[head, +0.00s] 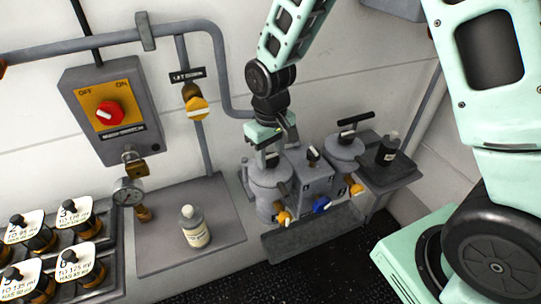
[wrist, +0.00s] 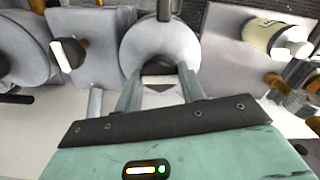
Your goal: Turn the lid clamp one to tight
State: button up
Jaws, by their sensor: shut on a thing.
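A grey round pot (head: 268,188) stands left of a grey box, and my gripper (head: 268,150) is above its lid. The lid clamp (wrist: 160,82) on this pot shows as a dark bar with a pale face in the wrist view. My gripper's two fingers (wrist: 158,92) are on either side of it, shut on it. The pot's pale lid (wrist: 160,45) shows beyond the fingers. The clamp is mostly hidden by my gripper in the head view.
The grey box (head: 312,175) with a small lever stands close between the pots. Orange valves (head: 285,217) and a blue handle (head: 321,205) stick out in front. A white bottle (head: 194,227) and a dark bottle (head: 388,149) stand on either side.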

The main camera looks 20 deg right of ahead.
aim_at(270, 156)
jog(key=shift+r+m, duration=0.1)
jog(key=shift+m, duration=0.6)
jog(key=o, duration=1)
notch_tip(270, 156, up, 17)
jog(key=b, duration=0.3)
jog(key=shift+r, duration=0.2)
